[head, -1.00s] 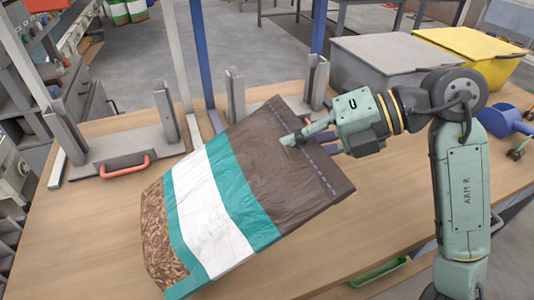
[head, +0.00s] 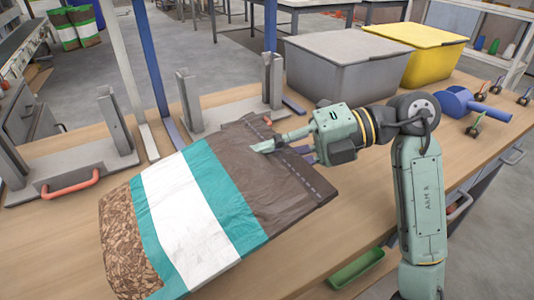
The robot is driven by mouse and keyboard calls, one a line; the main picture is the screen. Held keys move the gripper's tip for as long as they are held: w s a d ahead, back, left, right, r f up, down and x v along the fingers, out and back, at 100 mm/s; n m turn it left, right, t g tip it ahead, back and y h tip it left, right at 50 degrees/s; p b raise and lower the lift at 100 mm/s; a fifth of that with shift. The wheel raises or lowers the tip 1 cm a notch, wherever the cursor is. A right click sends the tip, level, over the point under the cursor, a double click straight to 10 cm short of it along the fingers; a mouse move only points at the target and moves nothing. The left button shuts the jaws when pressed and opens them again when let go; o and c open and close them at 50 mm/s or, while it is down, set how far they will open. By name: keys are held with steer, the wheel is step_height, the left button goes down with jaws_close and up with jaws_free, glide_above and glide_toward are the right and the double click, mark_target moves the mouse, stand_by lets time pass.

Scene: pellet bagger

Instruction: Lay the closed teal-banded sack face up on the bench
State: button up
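The sack (head: 188,210) is brown with a white panel between two teal bands and a wood-chip pattern at its lower left end. Its banded face is up, and a dashed stitch line runs along the closed brown end. My gripper (head: 264,147) is at that brown end, with one finger on the upper face; the other finger is mostly hidden by the sack. It appears shut on the sack. The sack lies nearly flat over the wooden bench (head: 45,262), slightly tilted; whether its underside fully touches the bench cannot be told.
Two grey upright fixtures stand behind the sack, one with a red handle (head: 70,183). A lidded grey bin (head: 350,75) and a yellow bin (head: 425,62) stand at the back right. A blue tool (head: 470,105) lies at right.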

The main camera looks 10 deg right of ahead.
steer(key=shift+o, duration=1.4)
steer(key=shift+f, duration=0.1)
steer(key=v, duration=1.2)
steer(key=shift+s, duration=0.1)
